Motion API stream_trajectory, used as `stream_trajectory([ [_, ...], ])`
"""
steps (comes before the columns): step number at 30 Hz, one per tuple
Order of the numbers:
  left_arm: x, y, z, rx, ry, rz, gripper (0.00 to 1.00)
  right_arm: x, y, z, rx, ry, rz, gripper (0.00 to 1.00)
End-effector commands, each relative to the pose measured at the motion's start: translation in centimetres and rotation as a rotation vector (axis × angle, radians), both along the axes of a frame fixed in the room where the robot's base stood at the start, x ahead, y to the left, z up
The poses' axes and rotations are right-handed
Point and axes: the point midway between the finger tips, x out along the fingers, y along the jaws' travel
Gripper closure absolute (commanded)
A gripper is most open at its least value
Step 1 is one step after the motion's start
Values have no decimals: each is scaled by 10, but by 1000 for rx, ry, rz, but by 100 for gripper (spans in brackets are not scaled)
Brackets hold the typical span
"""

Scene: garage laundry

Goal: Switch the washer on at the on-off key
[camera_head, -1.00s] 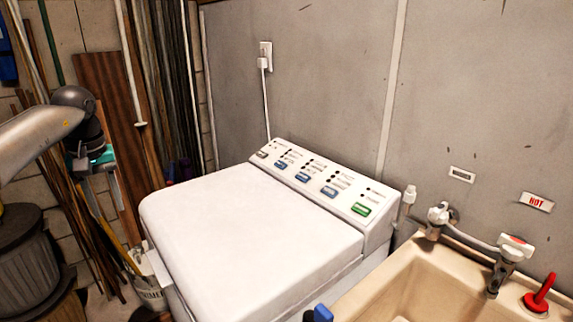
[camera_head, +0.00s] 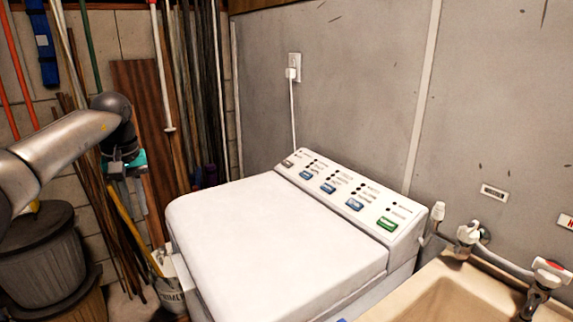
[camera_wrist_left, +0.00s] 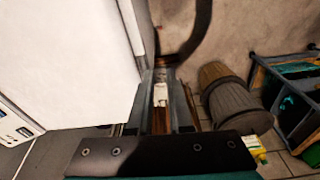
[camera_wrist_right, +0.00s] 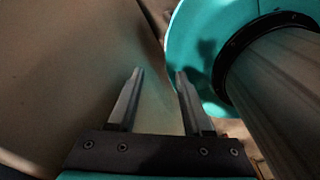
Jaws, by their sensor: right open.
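The white washer (camera_head: 270,240) stands in the middle of the head view, lid shut. Its sloped panel (camera_head: 350,192) runs along the back edge with a grey key (camera_head: 288,164) at the left end, several blue keys and a green key (camera_head: 388,223) at the right end. The labels are too small to read. My left gripper (camera_head: 124,170) hangs left of the washer, well apart from the panel; in the left wrist view its fingers (camera_wrist_left: 165,85) stand apart with nothing held. My right gripper (camera_wrist_right: 159,73) is open and empty in the right wrist view.
A beige sink (camera_head: 450,292) with taps (camera_head: 468,238) adjoins the washer at right. A plugged cord (camera_head: 292,105) runs down the wall behind. The space above the lid is clear.

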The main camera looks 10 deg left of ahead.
Motion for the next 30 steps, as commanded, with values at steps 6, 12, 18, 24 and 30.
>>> stream_trajectory([
  [6, 0, 0, 0, 0, 0, 0, 100, 0, 0, 0, 0, 0, 0, 50],
  [12, 0, 0, 0, 0, 0, 0, 100, 0, 0, 0, 0, 0, 0, 50],
  [18, 0, 0, 0, 0, 0, 0, 100, 0, 0, 0, 0, 0, 0, 50],
  [24, 0, 0, 0, 0, 0, 0, 100, 0, 0, 0, 0, 0, 0, 50],
  [30, 0, 0, 0, 0, 0, 0, 100, 0, 0, 0, 0, 0, 1, 50],
])
